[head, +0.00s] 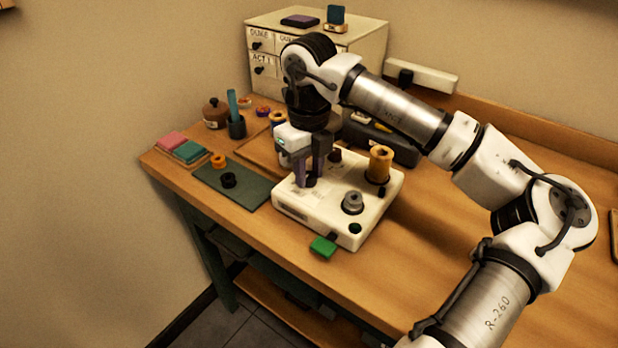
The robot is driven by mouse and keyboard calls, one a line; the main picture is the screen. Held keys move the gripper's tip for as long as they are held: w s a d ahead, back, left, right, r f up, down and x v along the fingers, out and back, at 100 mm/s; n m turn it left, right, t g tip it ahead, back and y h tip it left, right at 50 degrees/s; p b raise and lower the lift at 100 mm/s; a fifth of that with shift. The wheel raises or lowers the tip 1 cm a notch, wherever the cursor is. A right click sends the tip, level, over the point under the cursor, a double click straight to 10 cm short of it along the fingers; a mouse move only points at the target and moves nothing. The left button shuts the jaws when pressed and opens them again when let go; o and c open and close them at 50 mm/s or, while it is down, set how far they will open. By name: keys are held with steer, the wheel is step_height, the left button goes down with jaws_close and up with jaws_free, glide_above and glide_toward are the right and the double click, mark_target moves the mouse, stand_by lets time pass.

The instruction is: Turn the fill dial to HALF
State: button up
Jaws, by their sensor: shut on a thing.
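The white machine box (290,207) stands near the front edge of the table, with small markings on its top. My gripper (309,180) points down over its left part, its dark fingers shut at a small dark knob on the top face. This looks like the fill dial, mostly hidden by the fingers. I cannot read its pointer or the HALF mark from here.
A green block (322,247) lies at the box's front edge. A dark cup (237,128) and drawer cabinet (350,45) stand behind. The table's right is mostly clear.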

mark_target(309, 175)
steer(key=shift+n+b, duration=0.35)
steer(key=shift+n, duration=0.25)
steer(key=o, duration=1)
steer(key=shift+r, duration=0.15)
step_height(309, 175, up, 14)
steer(key=b, duration=0.1)
steer(key=shift+f, duration=0.2)
